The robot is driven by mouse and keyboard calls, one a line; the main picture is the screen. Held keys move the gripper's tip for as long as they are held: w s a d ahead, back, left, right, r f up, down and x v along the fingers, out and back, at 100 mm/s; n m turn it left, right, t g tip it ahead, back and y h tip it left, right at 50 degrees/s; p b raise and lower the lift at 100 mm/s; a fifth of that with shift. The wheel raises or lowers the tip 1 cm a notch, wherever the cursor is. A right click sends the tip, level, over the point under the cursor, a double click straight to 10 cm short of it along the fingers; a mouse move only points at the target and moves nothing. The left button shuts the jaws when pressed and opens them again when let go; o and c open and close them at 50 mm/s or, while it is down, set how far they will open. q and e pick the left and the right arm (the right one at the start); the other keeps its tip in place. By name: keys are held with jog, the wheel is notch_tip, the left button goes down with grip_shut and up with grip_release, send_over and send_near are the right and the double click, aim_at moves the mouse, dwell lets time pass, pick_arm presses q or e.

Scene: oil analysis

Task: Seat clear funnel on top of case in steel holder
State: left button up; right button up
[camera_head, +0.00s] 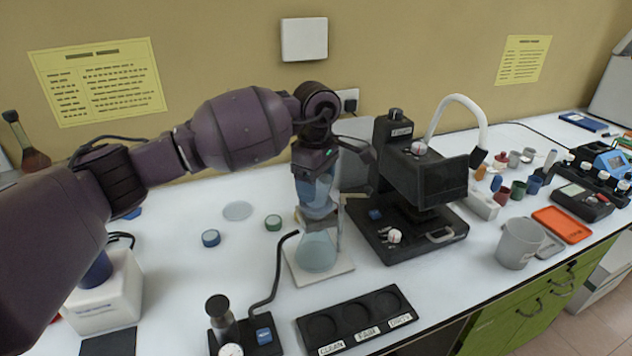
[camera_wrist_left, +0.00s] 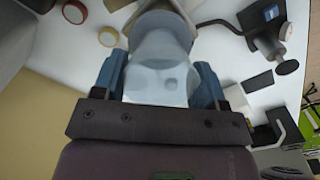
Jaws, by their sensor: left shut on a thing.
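My left gripper (camera_head: 318,182) points down over the filter stand in the middle of the bench. It is shut on the clear funnel (camera_head: 319,203), a translucent bluish cup held upright. In the left wrist view the funnel (camera_wrist_left: 158,65) sits between the two blue fingers (camera_wrist_left: 160,85). The steel holder (camera_head: 341,215) shows as a thin grey upright beside the funnel. A clear conical flask (camera_head: 316,252) stands below on a pale square base (camera_head: 335,275). The case is hidden or too small to tell, and I cannot tell whether the funnel touches it. My right gripper is out of view.
A black microscope-like instrument (camera_head: 425,170) stands close on the right. A bent black tube (camera_head: 279,275) rises at the front left of the stand. A labelled black tray (camera_head: 355,318) lies in front.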

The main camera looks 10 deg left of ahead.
pick_arm(q)
jog(key=shift+f, duration=0.1)
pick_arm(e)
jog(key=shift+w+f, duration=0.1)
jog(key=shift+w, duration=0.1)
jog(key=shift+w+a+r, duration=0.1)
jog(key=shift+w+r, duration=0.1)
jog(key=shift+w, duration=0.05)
pick_arm(q)
jog(key=o, duration=0.8)
jog(key=shift+o, duration=1.5)
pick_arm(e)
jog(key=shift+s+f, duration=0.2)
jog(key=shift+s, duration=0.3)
